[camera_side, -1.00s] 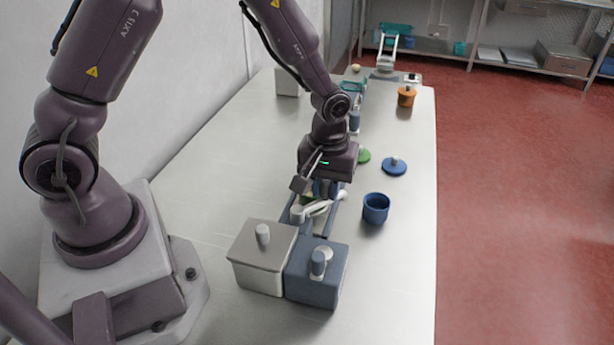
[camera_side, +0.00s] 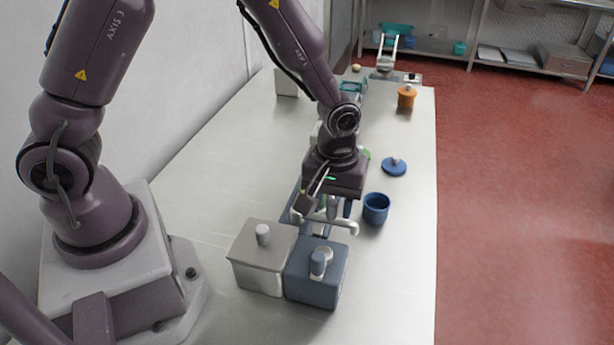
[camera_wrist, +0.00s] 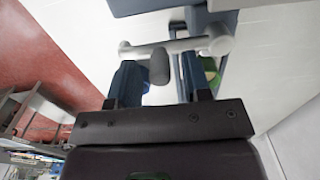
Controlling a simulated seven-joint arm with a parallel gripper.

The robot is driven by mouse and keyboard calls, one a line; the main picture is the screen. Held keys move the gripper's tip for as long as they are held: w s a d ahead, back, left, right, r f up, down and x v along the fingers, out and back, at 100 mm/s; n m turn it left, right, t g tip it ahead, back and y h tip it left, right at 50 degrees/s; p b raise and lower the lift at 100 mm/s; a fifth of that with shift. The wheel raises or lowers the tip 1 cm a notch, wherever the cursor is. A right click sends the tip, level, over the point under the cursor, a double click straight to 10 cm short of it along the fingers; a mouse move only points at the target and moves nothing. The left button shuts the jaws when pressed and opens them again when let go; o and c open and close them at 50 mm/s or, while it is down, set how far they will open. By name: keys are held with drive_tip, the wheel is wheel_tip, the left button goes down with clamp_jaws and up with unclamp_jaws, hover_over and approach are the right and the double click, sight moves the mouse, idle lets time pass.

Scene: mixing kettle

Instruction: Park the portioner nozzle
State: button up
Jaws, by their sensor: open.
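The portioner nozzle (camera_side: 340,222) is a pale swinging spout lying across the rail in front of the boxes in the side view. It spans the wrist view as a pale tube (camera_wrist: 188,44), with a grey grip peg (camera_wrist: 158,67) sticking out of it. My gripper (camera_side: 336,206) is low over the nozzle in the side view. In the wrist view my gripper (camera_wrist: 157,75) is open, one blue finger on each side of the peg, with gaps visible. My gripper partly hides the nozzle's far side and pivot in the side view.
A grey lidded box (camera_side: 262,258) and a blue lidded box (camera_side: 316,275) stand in front of the nozzle. A blue cup (camera_side: 376,208) is close on the right. A blue lid (camera_side: 394,167) and an orange pot (camera_side: 406,98) are farther back.

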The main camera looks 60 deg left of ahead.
wheel_tip(320, 180, up, 13)
idle(1.1)
